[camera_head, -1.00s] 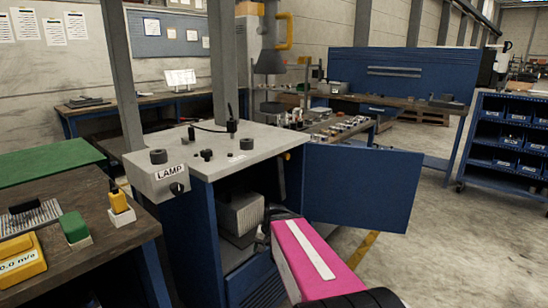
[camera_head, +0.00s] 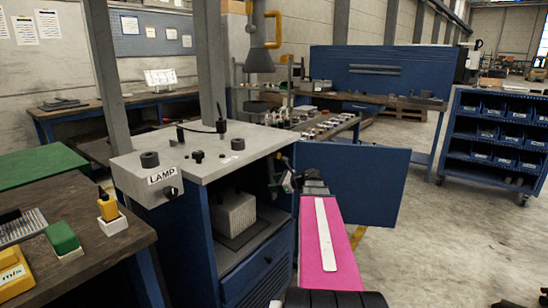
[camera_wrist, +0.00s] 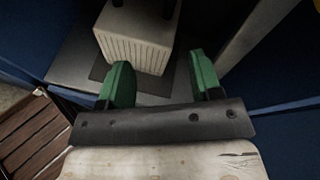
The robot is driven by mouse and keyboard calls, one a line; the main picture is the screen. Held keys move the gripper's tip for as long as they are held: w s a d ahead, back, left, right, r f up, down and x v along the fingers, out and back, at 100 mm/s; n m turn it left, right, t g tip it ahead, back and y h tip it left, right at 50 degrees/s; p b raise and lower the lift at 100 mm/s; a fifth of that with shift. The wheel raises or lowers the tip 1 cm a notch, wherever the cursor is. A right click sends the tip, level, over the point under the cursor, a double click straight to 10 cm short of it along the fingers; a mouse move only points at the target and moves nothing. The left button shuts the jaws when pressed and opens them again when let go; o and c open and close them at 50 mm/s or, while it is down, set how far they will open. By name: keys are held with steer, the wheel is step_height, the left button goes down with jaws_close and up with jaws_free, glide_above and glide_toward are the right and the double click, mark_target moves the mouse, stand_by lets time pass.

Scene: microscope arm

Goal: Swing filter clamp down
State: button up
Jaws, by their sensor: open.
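I cannot pick out a filter clamp for certain in either view. A pale ribbed box (camera_head: 236,213) stands inside the open blue cabinet (camera_head: 248,257), on a dark mat. In the wrist view the same ribbed box (camera_wrist: 138,40) lies ahead of my gripper, with two dark posts at its top cut off by the frame edge. My gripper (camera_wrist: 160,82) has two green fingers spread wide, with nothing between them. In the head view my gripper (camera_head: 282,182) is small and dark, at the right side of the cabinet opening, right of the box and apart from it.
The blue door (camera_head: 365,185) stands open to the right, close to my arm. A wooden workbench (camera_head: 95,225) stands at left. A blue bin rack (camera_head: 492,148) is far right.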

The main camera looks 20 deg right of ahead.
mark_target(279, 157)
steer(key=w+d+r+m+t, duration=0.1)
steer(key=d+r+m+t, duration=0.4)
steer(key=d+r, duration=0.4)
steer(key=shift+m+g, duration=0.4)
steer(key=shift+m, duration=0.2)
steer(key=x, duration=1)
steer(key=shift+w+f, duration=0.25)
steer(key=shift+w, duration=0.1)
jaws_close()
steer(key=shift+s+a, duration=0.1)
